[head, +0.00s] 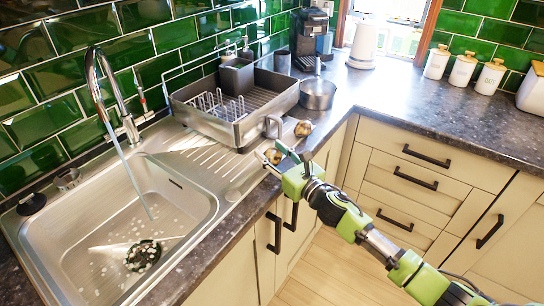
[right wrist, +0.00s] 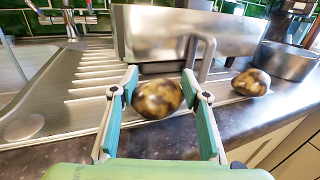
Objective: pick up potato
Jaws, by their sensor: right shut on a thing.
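My right gripper (head: 274,158) reaches in from the lower right to the counter edge beside the sink's draining area. Its fingers are shut on a brown, mottled potato (right wrist: 158,98), one finger on each side, as the right wrist view shows. The held potato (head: 272,155) is partly hidden by the gripper in the head view. I cannot tell whether it still touches the surface under it. A second potato (head: 303,129) lies on the counter; it also shows to the right of the gripper in the right wrist view (right wrist: 251,82). My left gripper is not in view.
A metal dish rack (head: 240,132) stands just behind the held potato, with a grey handle-shaped piece close to it. A saucepan (head: 317,93) is farther back. The sink (head: 60,240) has running water and a dark round object. The right counter (head: 430,115) is mostly clear.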

